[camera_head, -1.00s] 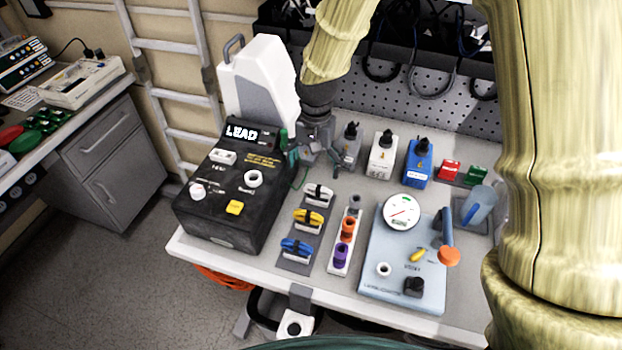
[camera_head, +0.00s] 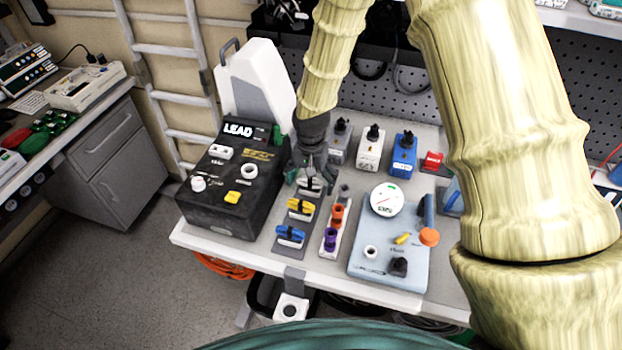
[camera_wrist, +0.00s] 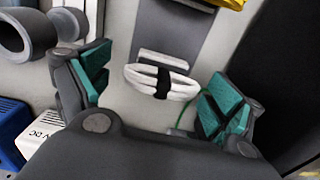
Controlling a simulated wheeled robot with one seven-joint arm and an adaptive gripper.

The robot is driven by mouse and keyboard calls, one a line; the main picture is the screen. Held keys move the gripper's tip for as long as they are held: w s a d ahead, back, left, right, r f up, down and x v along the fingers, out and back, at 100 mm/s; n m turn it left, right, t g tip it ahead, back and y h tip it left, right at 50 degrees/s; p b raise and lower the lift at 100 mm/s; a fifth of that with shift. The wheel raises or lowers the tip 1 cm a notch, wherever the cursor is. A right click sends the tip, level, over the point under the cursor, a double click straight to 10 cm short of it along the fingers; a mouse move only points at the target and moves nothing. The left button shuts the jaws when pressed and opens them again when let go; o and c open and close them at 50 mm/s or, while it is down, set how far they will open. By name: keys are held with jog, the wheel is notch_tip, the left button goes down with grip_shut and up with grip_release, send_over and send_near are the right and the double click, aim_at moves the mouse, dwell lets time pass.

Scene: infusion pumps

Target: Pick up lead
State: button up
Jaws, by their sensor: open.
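A white coiled lead (camera_wrist: 178,88) with a black strap lies on a grey strip (camera_wrist: 165,35) on the table. In the wrist view it sits between the green finger pads of my gripper (camera_wrist: 156,88), which is open. The pads look apart from the lead on both sides. In the head view my gripper (camera_head: 309,172) is over the far end of the strip and partly hides the white lead (camera_head: 309,187). A yellow lead (camera_head: 300,209) and a blue lead (camera_head: 289,236) lie nearer on the same strip.
A black box marked LEAD (camera_head: 231,188) stands close on the left. A rack with orange and purple cups (camera_head: 331,235) and a pale blue device with a gauge (camera_head: 388,262) are on the right. White, grey and blue boxes (camera_head: 403,155) stand behind.

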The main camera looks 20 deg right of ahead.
jog(key=shift+s+a+f, duration=0.1)
jog(key=shift+s, duration=0.3)
jog(key=shift+w+f, duration=0.6)
jog(key=shift+w, duration=0.1)
jog(key=shift+s+r, duration=0.25)
jog(key=shift+s, duration=0.1)
jog(key=c, duration=0.7)
jog(key=shift+s, duration=0.1)
jog(key=c, duration=0.3)
jog(key=shift+c, duration=0.6)
jog(key=shift+r, duration=0.1)
